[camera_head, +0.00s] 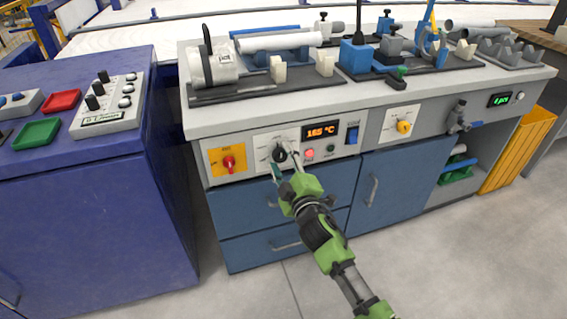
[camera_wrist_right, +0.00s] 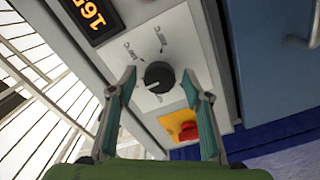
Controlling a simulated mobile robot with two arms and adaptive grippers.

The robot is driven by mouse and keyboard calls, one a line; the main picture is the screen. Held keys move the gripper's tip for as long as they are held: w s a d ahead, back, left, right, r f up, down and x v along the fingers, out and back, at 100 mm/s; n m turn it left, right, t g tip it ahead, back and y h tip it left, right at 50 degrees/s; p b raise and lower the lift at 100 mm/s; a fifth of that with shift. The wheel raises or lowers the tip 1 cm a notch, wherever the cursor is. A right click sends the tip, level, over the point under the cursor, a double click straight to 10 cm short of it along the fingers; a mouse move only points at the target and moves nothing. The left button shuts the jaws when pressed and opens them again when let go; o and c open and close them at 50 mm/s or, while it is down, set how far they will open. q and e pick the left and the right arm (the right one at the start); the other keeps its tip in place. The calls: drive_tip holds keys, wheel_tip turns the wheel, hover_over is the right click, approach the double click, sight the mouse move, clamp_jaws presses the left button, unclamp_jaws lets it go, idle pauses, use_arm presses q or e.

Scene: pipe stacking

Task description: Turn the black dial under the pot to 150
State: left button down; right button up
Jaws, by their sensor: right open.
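The black dial (camera_head: 280,154) sits on a white plate on the bench's front panel. In the right wrist view, the dial (camera_wrist_right: 159,77) is round with a light pointer mark and printed labels around it. An orange display (camera_head: 322,132) to its right reads about 165 °C. A white cylindrical pot (camera_head: 212,68) with a black handle stands above on the bench top. My right gripper (camera_head: 285,166) is open, its fingers pointing at the panel. In the wrist view its fingertips (camera_wrist_right: 159,74) lie either side of the dial with gaps. My left gripper is not in view.
A red-on-yellow switch (camera_head: 229,162) is left of the dial. A red button (camera_head: 309,154), a green button (camera_head: 331,149) and a blue rocker switch (camera_head: 352,134) are to its right. Drawers (camera_head: 270,212) lie below. A blue cabinet (camera_head: 90,200) stands at left.

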drive_tip(key=v, duration=1.2)
